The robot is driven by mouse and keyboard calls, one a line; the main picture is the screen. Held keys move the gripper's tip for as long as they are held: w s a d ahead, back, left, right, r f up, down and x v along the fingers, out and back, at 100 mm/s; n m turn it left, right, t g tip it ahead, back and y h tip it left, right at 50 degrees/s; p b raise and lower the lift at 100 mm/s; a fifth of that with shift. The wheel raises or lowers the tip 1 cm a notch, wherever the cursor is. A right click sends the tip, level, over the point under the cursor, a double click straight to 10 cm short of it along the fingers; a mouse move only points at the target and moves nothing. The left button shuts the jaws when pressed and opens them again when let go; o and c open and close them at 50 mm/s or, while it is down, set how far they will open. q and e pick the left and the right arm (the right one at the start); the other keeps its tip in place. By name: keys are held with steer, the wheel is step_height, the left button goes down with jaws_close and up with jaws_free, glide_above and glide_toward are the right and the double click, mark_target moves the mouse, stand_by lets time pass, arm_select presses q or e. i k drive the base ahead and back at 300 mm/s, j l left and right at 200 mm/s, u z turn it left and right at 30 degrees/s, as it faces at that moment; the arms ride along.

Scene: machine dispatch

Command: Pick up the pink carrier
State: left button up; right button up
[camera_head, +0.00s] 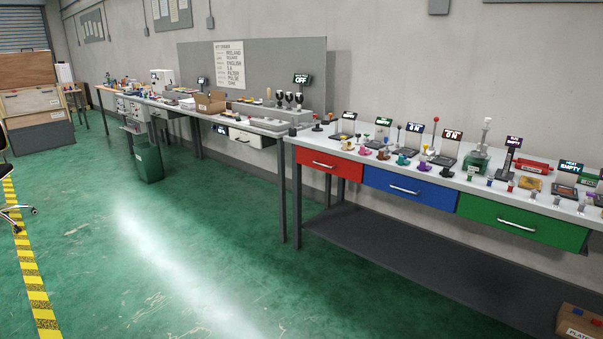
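Several small coloured pieces stand in a row along the front of the near workbench (345,146). A small pinkish piece (366,151) is near the left of that row, in front of a small display. It is too small to tell for sure whether it is the pink carrier. Neither of my grippers is in view.
The near bench has red (330,164), blue (410,188) and green (522,224) drawers, all shut. A cardboard box (580,322) sits low at the bottom right. A green bin (149,163) stands by the far bench. The green floor in front is clear.

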mark_target(363, 151)
steer(key=i, duration=0.85)
steer(key=i+j+z, duration=0.15)
steer(key=i, duration=0.7)
steer(key=i+j, duration=0.1)
steer(key=i, duration=0.75)
steer(key=l+z, duration=0.05)
